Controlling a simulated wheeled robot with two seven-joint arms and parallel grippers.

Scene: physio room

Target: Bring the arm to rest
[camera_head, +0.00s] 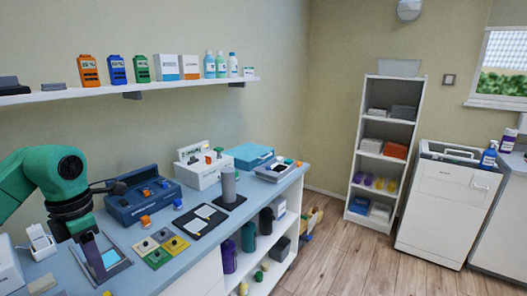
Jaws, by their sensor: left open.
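My left arm comes in from the left, with a green joint over black rings. My left gripper (93,256) points down over the near left part of the blue-topped counter (178,268), by a dark-framed grey tray. It is open, and I see nothing between its fingers, though they are small and partly hidden by the wrist. My right gripper is out of view.
Close by are a white holder (40,243), coloured square pads (158,249), a blue toolbox (143,195) and a black board (200,220). A grey cylinder (229,186) stands farther right. A wall shelf (140,88) runs above.

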